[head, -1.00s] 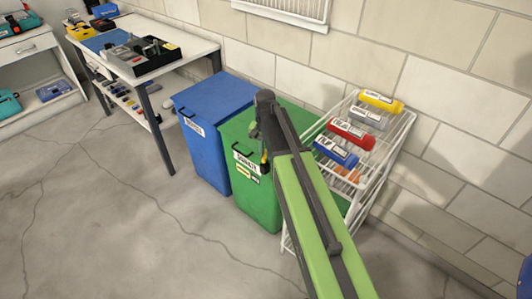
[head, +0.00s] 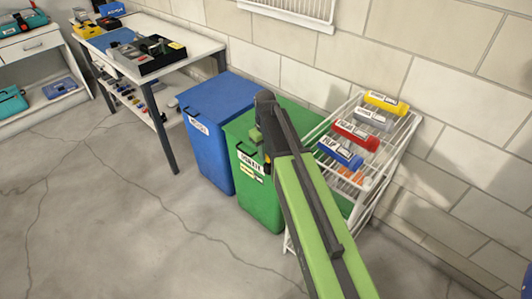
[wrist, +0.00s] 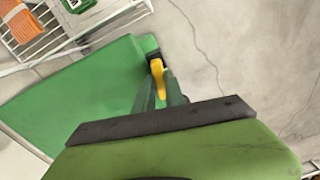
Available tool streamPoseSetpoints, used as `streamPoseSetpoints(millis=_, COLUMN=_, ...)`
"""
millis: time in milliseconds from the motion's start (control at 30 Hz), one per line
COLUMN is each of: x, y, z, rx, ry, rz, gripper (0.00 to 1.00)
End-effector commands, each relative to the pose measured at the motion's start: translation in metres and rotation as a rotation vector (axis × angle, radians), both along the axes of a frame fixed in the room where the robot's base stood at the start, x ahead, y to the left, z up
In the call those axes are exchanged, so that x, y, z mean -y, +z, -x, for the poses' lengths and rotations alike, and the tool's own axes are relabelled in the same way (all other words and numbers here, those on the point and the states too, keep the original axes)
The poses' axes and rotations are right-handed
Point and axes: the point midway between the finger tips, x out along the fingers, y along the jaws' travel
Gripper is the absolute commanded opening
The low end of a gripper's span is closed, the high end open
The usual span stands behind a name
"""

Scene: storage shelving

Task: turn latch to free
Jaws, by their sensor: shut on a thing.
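The latch (wrist: 157,75) is a small yellow lever on a dark mount at the edge of the green bin's lid (wrist: 85,95) in the wrist view. My gripper (wrist: 160,88) is shut on the latch, with a finger on each side of its lower end. In the head view the green bin (head: 261,205) stands against the wall, with a white label and a yellow one on its front. My arm crosses in front of it there and hides much of the lid and the gripper. The latch cannot be made out clearly in that view.
A blue bin (head: 209,152) stands close on the left of the green one. A white wire rack (head: 383,172) with several coloured packs is close on the right. A workbench (head: 197,46) with trays is at the back left. The floor in front is clear.

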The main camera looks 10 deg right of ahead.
Motion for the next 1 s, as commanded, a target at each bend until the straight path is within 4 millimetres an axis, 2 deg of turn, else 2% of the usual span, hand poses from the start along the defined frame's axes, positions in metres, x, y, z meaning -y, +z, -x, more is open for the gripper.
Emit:
streamPoseSetpoints(millis=400, x=-0.0025, y=-0.0005, z=0.0047, rx=-0.008, ry=0.175, rz=0.001, gripper=0.0)
streamPoseSetpoints(millis=933, x=-0.0028, y=-0.0005, z=0.005, rx=-0.008, ry=0.198, rz=0.001, gripper=0.0)
streamPoseSetpoints(millis=967, x=-0.0027, y=-0.0005, z=0.005, rx=-0.008, ry=0.198, rz=0.001, gripper=0.16)
streamPoseSetpoints(millis=1000, x=-0.0028, y=-0.0005, z=0.005, rx=-0.009, ry=0.198, rz=0.0, gripper=0.21)
